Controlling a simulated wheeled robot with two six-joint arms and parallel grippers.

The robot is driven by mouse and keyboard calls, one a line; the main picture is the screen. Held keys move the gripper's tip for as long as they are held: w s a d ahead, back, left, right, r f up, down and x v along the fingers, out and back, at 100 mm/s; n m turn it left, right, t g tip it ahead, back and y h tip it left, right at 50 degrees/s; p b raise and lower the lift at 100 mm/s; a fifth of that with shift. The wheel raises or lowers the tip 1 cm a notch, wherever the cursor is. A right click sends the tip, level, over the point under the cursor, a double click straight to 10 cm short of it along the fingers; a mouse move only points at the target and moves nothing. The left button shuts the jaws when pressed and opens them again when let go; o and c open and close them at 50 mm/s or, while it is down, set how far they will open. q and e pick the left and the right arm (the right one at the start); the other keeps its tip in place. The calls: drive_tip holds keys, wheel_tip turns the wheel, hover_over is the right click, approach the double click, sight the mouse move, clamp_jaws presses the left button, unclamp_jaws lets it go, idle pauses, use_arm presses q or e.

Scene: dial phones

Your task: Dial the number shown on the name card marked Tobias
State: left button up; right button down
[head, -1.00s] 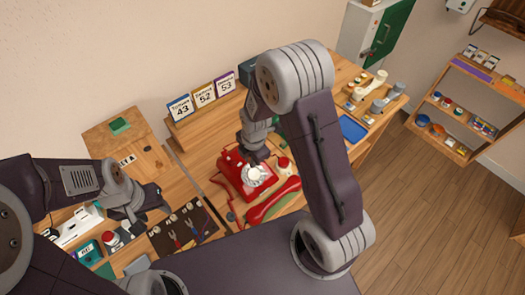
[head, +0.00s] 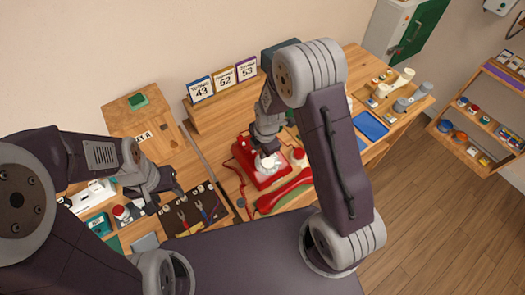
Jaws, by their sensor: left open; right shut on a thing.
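The red dial phone (head: 247,167) stands on the table with its pale round dial (head: 268,163) facing up. The red handset (head: 285,193) lies off the phone, in front of it. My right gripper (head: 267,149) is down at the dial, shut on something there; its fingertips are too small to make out. Three name cards stand behind on a wooden ledge: a blue one with 43 (head: 200,90), a yellow one with 52 (head: 224,80) and a purple one with 53 (head: 247,69). Their names are too small to read surely. My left gripper (head: 176,191) is open and empty at the left.
A dark tool board (head: 196,211) with pliers lies below my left gripper. A red-topped jar (head: 298,155) stands right of the phone. A blue tray (head: 371,125) and several pale items are on the right of the table. A wooden shelf (head: 470,133) stands at far right.

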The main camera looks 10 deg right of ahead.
drive_tip(key=shift+f, duration=0.1)
drive_tip(key=shift+a+f+b, duration=0.1)
drive_tip(key=shift+f+b, duration=0.1)
drive_tip(key=shift+b, duration=0.15)
drive_tip(key=shift+w+f+b, duration=0.3)
drive_tip(key=shift+f+b, duration=0.2)
drive_tip(key=shift+b, duration=0.05)
idle(0.5)
idle(0.4)
drive_tip(key=shift+w+d+r, duration=0.15)
drive_tip(key=shift+w+d, duration=0.2)
drive_tip(key=shift+d, duration=0.2)
